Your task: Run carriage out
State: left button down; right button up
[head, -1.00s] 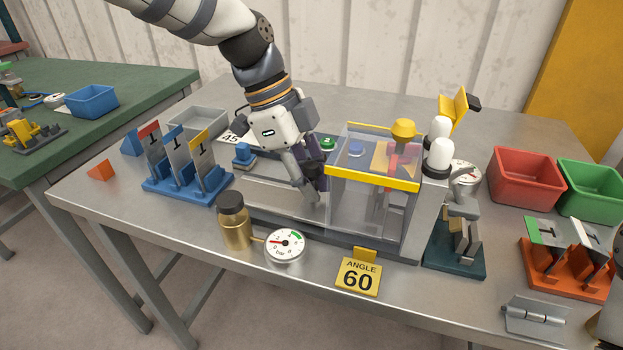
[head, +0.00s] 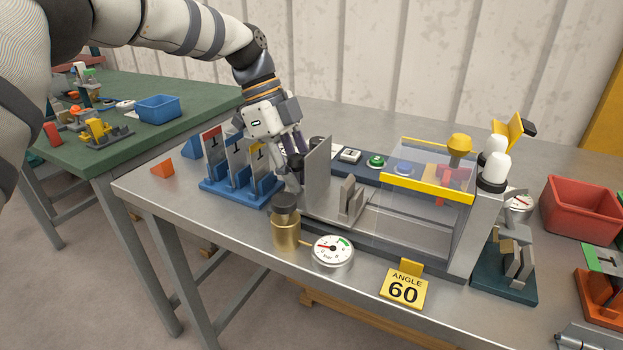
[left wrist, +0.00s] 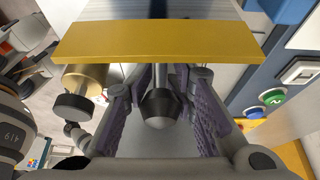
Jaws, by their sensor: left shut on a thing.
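The carriage (head: 345,203), a grey upright plate with small blocks beside it, stands at the left end of the bender's bed (head: 400,228), outside the clear guard with the yellow bar (head: 428,187). My left gripper (head: 297,170) is at the plate's left side. In the left wrist view, its purple-padded fingers (left wrist: 163,115) are on either side of a dark knob (left wrist: 160,107) on a metal stem, and it is shut on this knob. A yellow bar (left wrist: 155,40) crosses beyond the knob. The plate hides part of the fingers in the head view. My right gripper is out of view.
A brass cylinder (head: 286,228) and a pressure gauge (head: 333,251) stand close in front of the carriage. A blue rack with upright plates (head: 233,193) is just left of my gripper. An "ANGLE 60" sign (head: 403,287) stands at the front edge.

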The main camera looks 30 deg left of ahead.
pick_arm(q)
jog(key=shift+w+a+r, duration=0.2)
jog(key=shift+a+r, duration=0.05)
jog(key=shift+r, duration=0.25)
jog(key=c, duration=1.7)
grip_release()
jog(key=shift+o, duration=0.6)
jog(key=shift+s+a+f, duration=0.1)
jog(key=shift+a+f, duration=0.05)
jog(key=shift+f, duration=0.05)
jog(key=v, duration=1.2)
jog(key=shift+s, duration=0.2)
jog(key=shift+r, duration=0.1)
